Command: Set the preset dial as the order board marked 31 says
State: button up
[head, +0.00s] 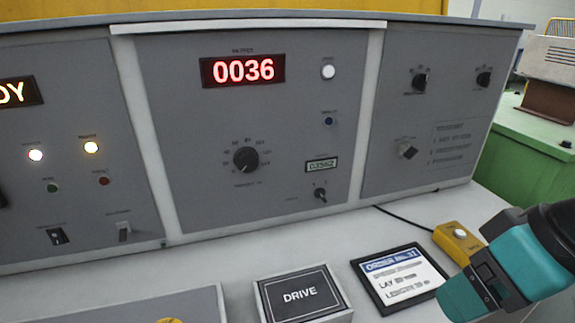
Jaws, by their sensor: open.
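The preset dial (246,159) is a round black knob in the middle of the centre grey panel, with a ring of small marks around it and a small caption below. Its marks are too blurred to read, and I cannot tell which one it points to. The order board (399,278) is a dark-framed card with a blue header reading ORDER No. 31, lying on the desk at lower right. Lines starting LAY and LENGTH show on it; their values are not legible. My gripper (470,290), teal and black, is open at the lower right, away from the dial, overlapping the board's right corner.
A red display (243,70) reads 0036 above the dial. A small counter (321,165) and a toggle switch (320,195) are to its right. A DRIVE box (302,297) and a yellow button box (457,242) stand on the desk.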

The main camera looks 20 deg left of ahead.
jog(key=w+a+f+t+b, duration=0.3)
jog(key=w+a+f+t, duration=0.25)
jog(key=w, duration=0.35)
jog(key=n+t+y+b, duration=0.4)
jog(key=n+t+y, duration=0.3)
jog(key=n, duration=0.5)
send_near(249, 165)
jog(key=p+x, duration=0.2)
jog(key=p, duration=0.2)
jog(key=p+x, duration=0.3)
jog(key=p, duration=0.2)
jog(key=p+x, duration=0.2)
jog(key=p, duration=0.3)
jog(key=shift+w+a+r, duration=0.1)
jog(key=shift+w+r, duration=0.05)
jog(key=shift+r, duration=0.1)
jog(key=shift+w+a+f+p, duration=0.25)
jog(key=shift+w+a+p, duration=0.25)
jog(key=shift+w, duration=0.1)
jog(key=c, duration=0.9)
